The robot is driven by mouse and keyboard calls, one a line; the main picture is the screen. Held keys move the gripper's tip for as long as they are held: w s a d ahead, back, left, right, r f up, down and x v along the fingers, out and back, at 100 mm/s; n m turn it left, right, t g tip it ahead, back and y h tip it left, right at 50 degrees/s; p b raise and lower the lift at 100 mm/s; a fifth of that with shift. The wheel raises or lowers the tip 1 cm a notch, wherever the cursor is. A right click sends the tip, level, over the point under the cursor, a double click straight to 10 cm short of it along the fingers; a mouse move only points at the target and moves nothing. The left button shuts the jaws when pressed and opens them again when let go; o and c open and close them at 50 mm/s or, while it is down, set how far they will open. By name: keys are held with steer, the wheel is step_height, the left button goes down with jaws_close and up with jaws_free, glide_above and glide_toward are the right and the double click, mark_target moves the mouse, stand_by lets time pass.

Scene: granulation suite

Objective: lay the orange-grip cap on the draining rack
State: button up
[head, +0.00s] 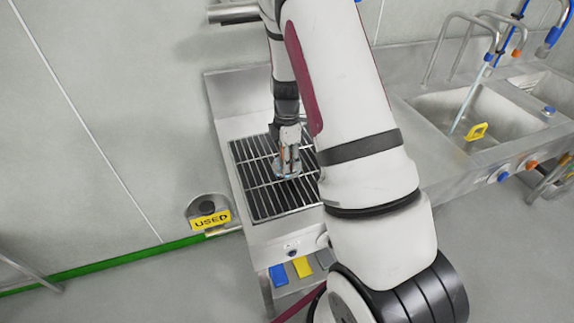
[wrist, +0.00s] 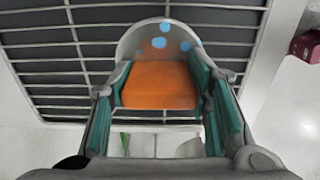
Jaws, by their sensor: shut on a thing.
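The orange-grip cap is between the fingers of my gripper (wrist: 160,120) in the wrist view. Its orange grip (wrist: 158,85) is pinched between the teal finger pads, and its round grey disc (wrist: 160,38) with light blue dots shows beyond. The draining rack (wrist: 50,60) has dark slots and metal bars and lies right behind the cap. In the head view my gripper (head: 288,152) points down over the draining rack (head: 258,198), with the cap's disc (head: 287,169) at or just above the bars. I cannot tell whether it touches them.
A yellow sign marked USED (head: 211,219) is beside the rack at left. Blue (head: 278,275) and yellow (head: 302,267) tabs are below its front. A sink (head: 480,115) with a yellow item (head: 477,131) stands at right. My arm hides the rack's right side.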

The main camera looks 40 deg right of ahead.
steer(key=shift+w+a+f, duration=0.1)
steer(key=shift+f+p, duration=0.4)
steer(key=shift+f, duration=1.25)
steer(key=o, duration=1.4)
